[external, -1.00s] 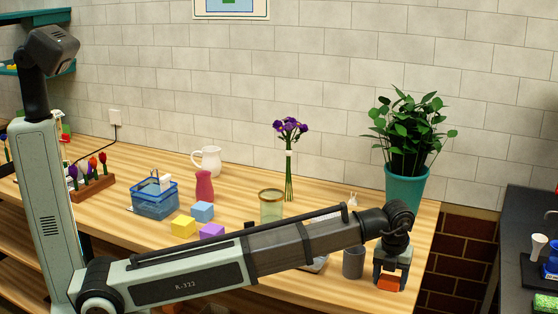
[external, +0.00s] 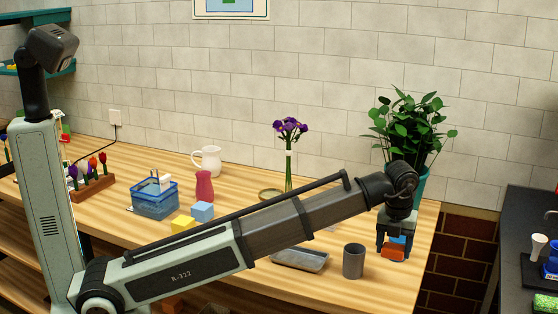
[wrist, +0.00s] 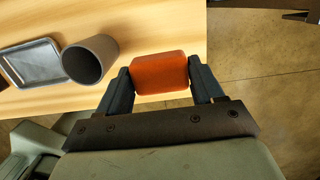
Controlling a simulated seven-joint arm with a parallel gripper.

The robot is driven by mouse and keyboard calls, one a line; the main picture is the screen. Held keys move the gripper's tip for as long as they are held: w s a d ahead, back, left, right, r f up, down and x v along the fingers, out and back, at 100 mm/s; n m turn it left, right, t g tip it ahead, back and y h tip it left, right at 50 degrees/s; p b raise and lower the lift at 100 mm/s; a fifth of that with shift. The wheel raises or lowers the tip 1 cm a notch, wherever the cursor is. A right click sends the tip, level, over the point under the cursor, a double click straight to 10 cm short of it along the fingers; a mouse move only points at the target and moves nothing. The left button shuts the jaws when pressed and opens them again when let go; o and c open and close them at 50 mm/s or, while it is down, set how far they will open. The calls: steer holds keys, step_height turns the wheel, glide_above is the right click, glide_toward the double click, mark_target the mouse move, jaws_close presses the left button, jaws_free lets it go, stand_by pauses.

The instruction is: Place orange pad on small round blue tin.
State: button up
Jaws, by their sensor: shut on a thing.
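My gripper (external: 393,252) is shut on the orange pad (external: 391,255), at the right end of the table in the external view. The pad is held above the wood near the table's edge. In the wrist view the orange pad (wrist: 160,72) sits squarely between the two dark fingertips. A small blue patch (external: 398,239) shows between the fingers, just above and behind the pad in the external view. It may be the blue tin, but the fingers cover most of it and I cannot tell its shape. No blue tin shows in the wrist view.
A grey cup (external: 353,261) stands left of my gripper, beside a shallow metal tray (external: 300,258). A potted plant (external: 422,182) stands behind.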

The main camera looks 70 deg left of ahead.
steer(key=w+a+r+n, duration=0.1)
steer(key=w+a+r, duration=0.4)
steer(key=a, duration=0.5)
steer(key=shift+w+a+r, duration=0.15)
steer(key=shift+w+r, duration=0.15)
steer(key=shift+w, duration=0.5)
steer(key=w, duration=0.1)
steer(key=w+r, duration=0.1)
steer(key=shift+w+a+r, duration=0.25)
steer(key=shift+w+r, duration=0.15)
steer(key=shift+c, duration=1.1)
steer(key=shift+w+r+m+t, duration=0.1)
steer(key=shift+r+m+t, duration=0.15)
steer(key=shift+m, duration=0.35)
steer(key=shift+f+h, duration=0.15)
steer(key=shift+h, duration=0.15)
steer(key=shift+f, duration=4.9)
steer(key=shift+f, duration=0.1)
